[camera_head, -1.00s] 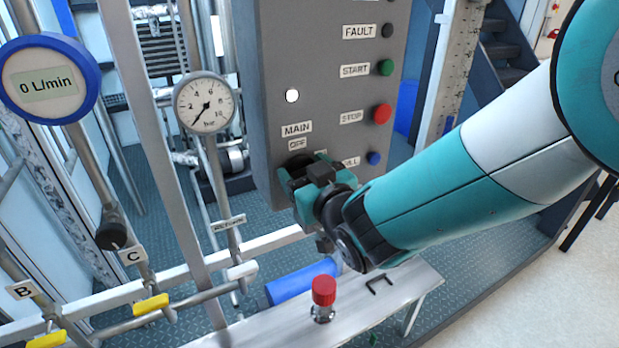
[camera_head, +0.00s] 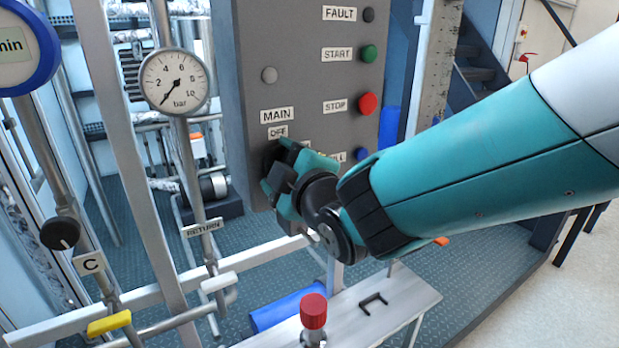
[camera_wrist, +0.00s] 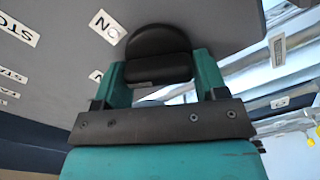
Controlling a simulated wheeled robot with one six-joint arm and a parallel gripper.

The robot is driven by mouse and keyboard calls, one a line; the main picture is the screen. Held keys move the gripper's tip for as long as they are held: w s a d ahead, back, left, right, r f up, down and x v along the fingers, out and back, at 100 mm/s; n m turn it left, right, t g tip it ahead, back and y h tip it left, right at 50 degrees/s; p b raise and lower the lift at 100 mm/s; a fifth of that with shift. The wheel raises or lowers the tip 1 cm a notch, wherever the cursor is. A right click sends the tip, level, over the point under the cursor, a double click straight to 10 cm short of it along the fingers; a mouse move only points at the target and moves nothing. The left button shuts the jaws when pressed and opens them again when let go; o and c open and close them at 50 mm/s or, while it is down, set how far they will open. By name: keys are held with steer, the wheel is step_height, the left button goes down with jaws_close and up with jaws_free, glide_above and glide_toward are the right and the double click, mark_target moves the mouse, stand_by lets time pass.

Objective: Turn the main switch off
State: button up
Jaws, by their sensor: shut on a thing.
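The main switch is a black round knob with a grip bar, low on the grey control panel (camera_head: 305,75) below the MAIN label (camera_head: 280,115) and the OFF label (camera_head: 278,132). In the wrist view the switch (camera_wrist: 158,42) sits between the two teal fingers of my gripper (camera_wrist: 160,72), which are shut on its bar. In the head view my gripper (camera_head: 287,183) covers most of the switch.
A green START button (camera_head: 369,54) and red STOP button (camera_head: 368,103) are right of the switch, near my arm. A pressure gauge (camera_head: 174,81) and pipes stand left. A red-capped fitting (camera_head: 313,311) rises from the bench below.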

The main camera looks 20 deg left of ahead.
steer(key=n+b, duration=0.3)
steer(key=n, duration=0.2)
steer(key=shift+a+f+n+b, duration=0.1)
steer(key=shift+n+b, duration=0.2)
stand_by(0.4)
steer(key=o, duration=0.8)
steer(key=shift+o, duration=0.3)
steer(key=shift+s+d+f+b, duration=0.15)
steer(key=shift+s+d+b, duration=0.15)
steer(key=shift+d, duration=0.05)
steer(key=b+v, duration=0.4)
steer(key=v, duration=1.2)
steer(key=shift+s+b, duration=0.2)
steer(key=shift+b, duration=0.1)
steer(key=shift+d, duration=0.15)
